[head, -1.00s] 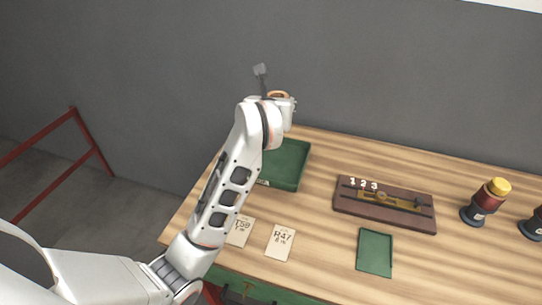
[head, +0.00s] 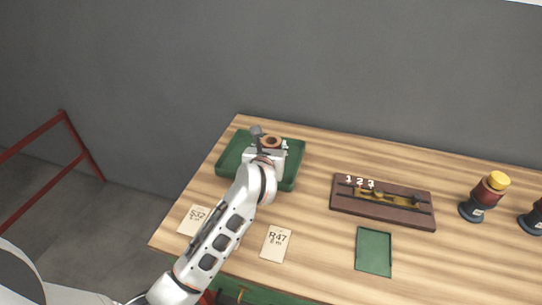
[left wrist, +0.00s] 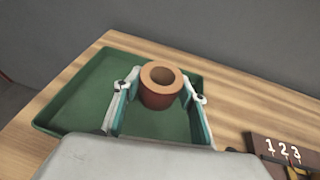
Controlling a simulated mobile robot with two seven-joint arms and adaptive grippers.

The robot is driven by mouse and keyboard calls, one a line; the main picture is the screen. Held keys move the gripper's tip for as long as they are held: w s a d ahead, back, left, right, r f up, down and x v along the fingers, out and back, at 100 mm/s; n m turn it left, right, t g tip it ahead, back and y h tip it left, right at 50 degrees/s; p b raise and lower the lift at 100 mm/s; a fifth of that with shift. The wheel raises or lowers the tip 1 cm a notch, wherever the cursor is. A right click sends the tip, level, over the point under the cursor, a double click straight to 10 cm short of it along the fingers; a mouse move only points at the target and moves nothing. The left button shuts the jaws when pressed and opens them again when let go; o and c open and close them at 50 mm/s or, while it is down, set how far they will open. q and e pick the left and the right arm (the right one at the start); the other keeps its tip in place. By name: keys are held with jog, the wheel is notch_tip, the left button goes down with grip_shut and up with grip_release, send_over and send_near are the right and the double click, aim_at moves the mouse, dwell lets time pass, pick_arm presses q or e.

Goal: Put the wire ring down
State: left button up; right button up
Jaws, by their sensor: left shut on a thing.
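The wire ring (head: 272,142) is a short, thick copper-brown ring with a hole through its middle. My left gripper (head: 270,148) is shut on it over the green tray (head: 227,158) at the back left of the table. In the left wrist view the ring (left wrist: 157,98) sits upright between the two teal-lined fingers (left wrist: 160,92), its hole facing up. The tray (left wrist: 72,112) spreads around and below it. I cannot tell whether the ring touches the tray floor. My right gripper is not in view.
A dark board (head: 345,206) marked 1 2 3 lies right of the tray. Dark-red posts, one yellow-topped (head: 488,195), stand at the right. Bare wood lies between.

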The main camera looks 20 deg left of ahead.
pick_arm(q)
notch_tip(320, 180, down, 3)
jog(key=shift+r, duration=0.1)
jog(key=shift+f, duration=0.35)
jog(key=shift+b, duration=0.3)
jog(key=shift+f, duration=0.2)
jog(key=o, duration=1.2)
jog(key=shift+o, duration=0.2)
